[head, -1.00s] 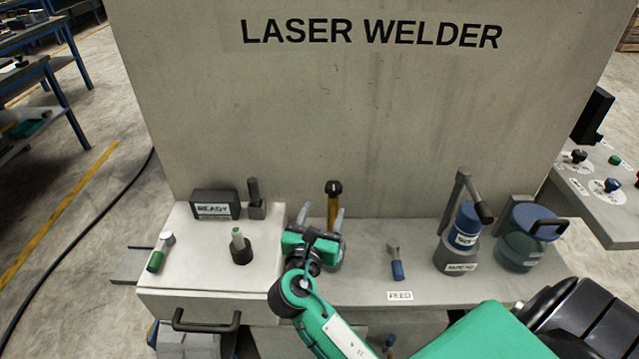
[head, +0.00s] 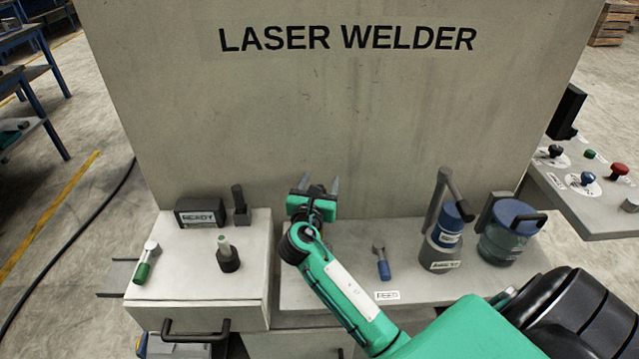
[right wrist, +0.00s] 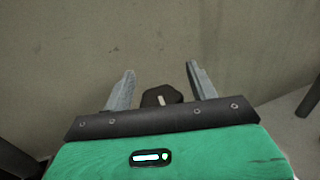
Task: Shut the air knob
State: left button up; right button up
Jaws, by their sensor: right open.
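A dark knob with a pale mark on its face (right wrist: 162,96), which I take to be the air knob, shows in the right wrist view. It appears between my right gripper's two grey fingers, partly hidden below by the gripper body. My right gripper (head: 320,183) is open, its fingertips pointing at the laser welder's upright panel (head: 340,110); they also show in the right wrist view (right wrist: 160,68). I cannot tell whether the fingers touch the knob. In the head view the gripper and arm hide the knob. My left gripper is not in view.
Left of my arm, a pale box (head: 190,270) carries a READY block (head: 200,212), a green-handled lever (head: 146,262) and a short peg. To the right stand a blue-handled FEED lever (head: 381,262), a lever-topped canister (head: 442,245) and a blue-lidded jar (head: 510,235).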

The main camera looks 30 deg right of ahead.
jog(key=c, duration=1)
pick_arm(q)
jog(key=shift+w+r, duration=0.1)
